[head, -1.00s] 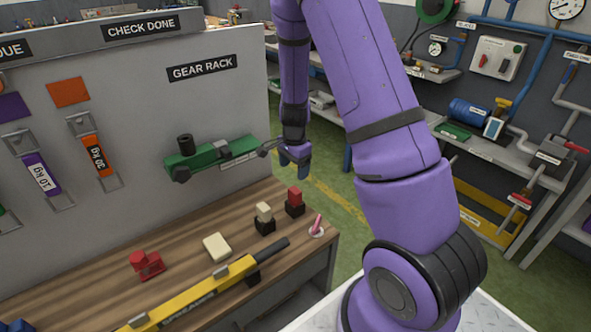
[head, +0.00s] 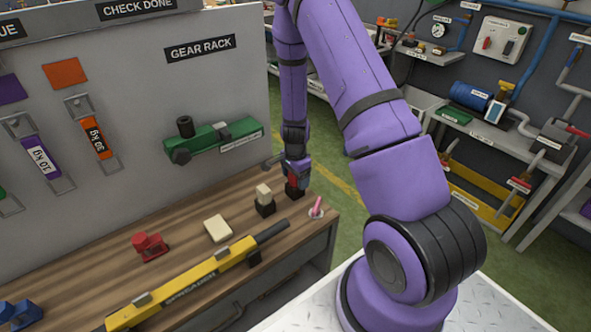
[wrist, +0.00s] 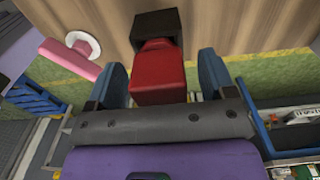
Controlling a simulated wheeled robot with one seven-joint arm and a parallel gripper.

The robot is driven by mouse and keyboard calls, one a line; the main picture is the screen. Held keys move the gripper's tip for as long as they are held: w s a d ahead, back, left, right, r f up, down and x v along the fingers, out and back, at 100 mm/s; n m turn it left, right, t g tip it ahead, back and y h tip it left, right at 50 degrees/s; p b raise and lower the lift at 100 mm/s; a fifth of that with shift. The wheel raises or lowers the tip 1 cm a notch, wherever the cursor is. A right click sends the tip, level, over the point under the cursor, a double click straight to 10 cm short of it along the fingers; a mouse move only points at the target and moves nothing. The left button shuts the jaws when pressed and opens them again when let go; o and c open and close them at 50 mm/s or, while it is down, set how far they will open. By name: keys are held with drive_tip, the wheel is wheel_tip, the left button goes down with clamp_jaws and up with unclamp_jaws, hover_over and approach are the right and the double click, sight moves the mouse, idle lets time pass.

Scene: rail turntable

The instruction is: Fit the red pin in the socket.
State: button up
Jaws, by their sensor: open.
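The red block, which looks like the red pin, stands upright in a black holder (head: 295,191) near the table's right end. In the wrist view the red block (wrist: 157,75) sits between the two blue fingers of my gripper (wrist: 162,78), with a gap on either side. The fingers are open. In the head view my gripper (head: 297,174) is down at the block and hides most of it. The black holder also shows in the wrist view (wrist: 156,25). I cannot tell which thing is the socket.
A pink peg (head: 317,205) stands on a white disc by the table edge. A cream block in a black holder (head: 265,208), a cream slab (head: 218,228), a red part (head: 149,246) and a yellow bar (head: 190,287) lie left of my gripper. A green tool (head: 215,138) hangs on the panel.

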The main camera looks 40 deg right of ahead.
drive_tip(key=shift+f, duration=0.2)
drive_tip(key=c, duration=1.1)
drive_tip(key=shift+r, duration=0.75)
drive_tip(key=shift+r, duration=2.95)
drive_tip(key=shift+r, duration=0.15)
drive_tip(key=shift+r, duration=2.35)
